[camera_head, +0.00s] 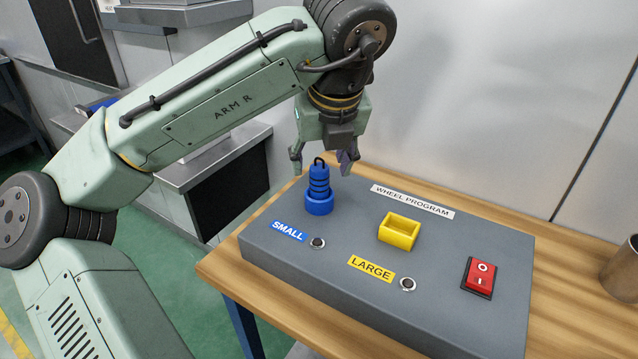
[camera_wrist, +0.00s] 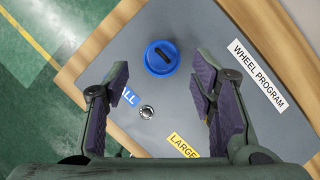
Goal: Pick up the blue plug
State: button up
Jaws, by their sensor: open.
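The blue plug (camera_head: 319,190) stands upright on the grey control box (camera_head: 290,245), at its far left corner by the SMALL label. It has a wide base, dark rings and a black loop on top. In the wrist view the plug (camera_wrist: 160,58) shows from above, beyond the fingertips and a little above the middle line between them. My gripper (camera_head: 325,165) is open and empty, pointing down just above and around the plug's top in the head view. In the wrist view its two purple-padded fingers (camera_wrist: 158,82) stand wide apart. Contact with the plug is not visible.
A yellow rectangular socket (camera_head: 399,231), a red switch (camera_head: 480,277) and two small round sockets (camera_head: 317,243) are on the box. The box stands on a wooden table (camera_head: 570,290). A metal cup (camera_head: 622,268) is at the right edge. The wall is close behind.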

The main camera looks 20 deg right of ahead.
aim_at(320, 168)
jog(key=shift+w+p+x, duration=0.25)
jog(key=shift+p+x, duration=0.25)
jog(key=shift+x, duration=1.75)
jog(key=shift+d+r, duration=0.1)
jog(key=shift+d, duration=0.1)
grip_shut()
